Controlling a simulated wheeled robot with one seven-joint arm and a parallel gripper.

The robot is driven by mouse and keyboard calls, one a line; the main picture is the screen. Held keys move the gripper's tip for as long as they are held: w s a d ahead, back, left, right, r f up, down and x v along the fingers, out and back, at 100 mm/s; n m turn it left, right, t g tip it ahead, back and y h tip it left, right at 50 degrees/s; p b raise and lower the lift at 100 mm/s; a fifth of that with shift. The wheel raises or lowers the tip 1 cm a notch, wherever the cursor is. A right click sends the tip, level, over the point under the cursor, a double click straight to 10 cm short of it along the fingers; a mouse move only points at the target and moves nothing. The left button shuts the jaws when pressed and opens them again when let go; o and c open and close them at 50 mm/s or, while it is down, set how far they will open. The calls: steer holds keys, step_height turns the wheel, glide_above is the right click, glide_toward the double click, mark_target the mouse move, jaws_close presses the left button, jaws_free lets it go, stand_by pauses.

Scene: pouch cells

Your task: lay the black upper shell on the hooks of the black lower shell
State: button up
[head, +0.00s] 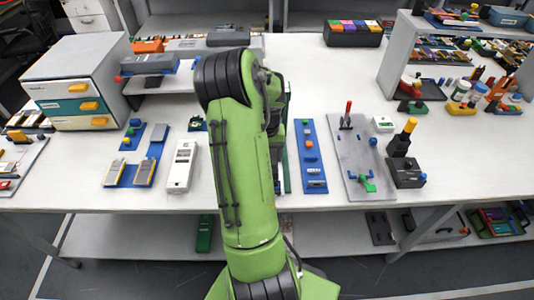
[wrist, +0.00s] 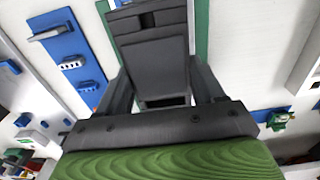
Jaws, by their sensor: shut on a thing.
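In the wrist view, my gripper (wrist: 160,82) has its two dark fingers on either side of a flat black panel, which looks like the upper shell (wrist: 155,62). The gripper is shut on it. Just beyond the panel is another black part with a dark opening, perhaps the lower shell (wrist: 127,24). It is over a green mat (wrist: 201,28). I cannot tell whether the two black parts touch, and no hooks can be made out. In the head view my green arm hides the gripper and both shells; only a strip of the green mat (head: 287,160) shows.
A blue board (head: 311,165) with small parts lies right of my arm, and a grey board (head: 362,160) with a red-handled tool lies farther right. A white meter (head: 181,165) and a drawer cabinet (head: 75,75) are at left.

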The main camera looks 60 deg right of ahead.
steer(key=shift+f+b, duration=0.95)
steer(key=shift+f, duration=0.2)
steer(key=o, duration=1.1)
steer(key=shift+r, duration=0.1)
step_height(320, 180, up, 16)
steer(key=p, duration=0.3)
steer(key=shift+p, duration=0.4)
